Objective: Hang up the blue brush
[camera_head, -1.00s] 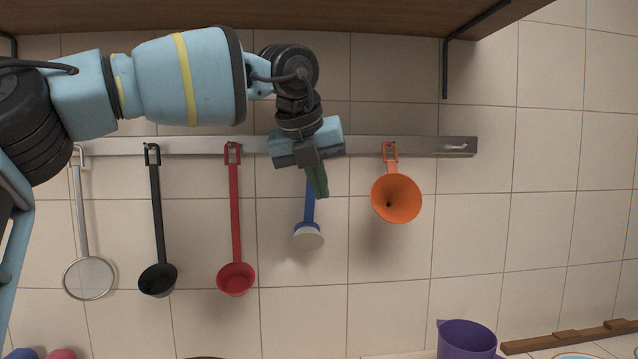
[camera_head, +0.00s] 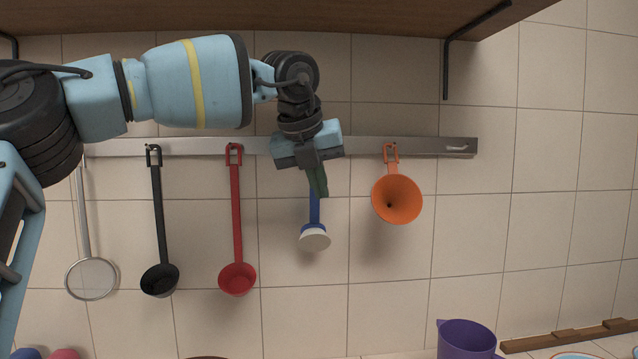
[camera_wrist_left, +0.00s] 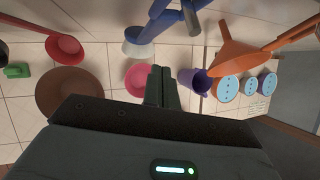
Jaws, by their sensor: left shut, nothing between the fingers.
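The blue brush (camera_head: 314,238) has a blue handle and a pale round head. It hangs head down against the tiles, between the red ladle and the orange funnel. My left gripper (camera_head: 320,192) is in front of its upper handle, pointing down, shut and empty. The gripper hides the top of the handle, so I cannot see how it meets the metal rail (camera_head: 440,147). In the left wrist view the shut fingers (camera_wrist_left: 161,75) are apart from the blue brush (camera_wrist_left: 139,45), which is above them in the picture. My right gripper is not in view.
A strainer (camera_head: 91,279), a black ladle (camera_head: 160,281), a red ladle (camera_head: 238,279) and an orange funnel (camera_head: 397,199) hang from the rail. A wooden shelf (camera_head: 240,15) is close above my arm. A purple cup (camera_head: 466,340) stands below. The rail's right end is free.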

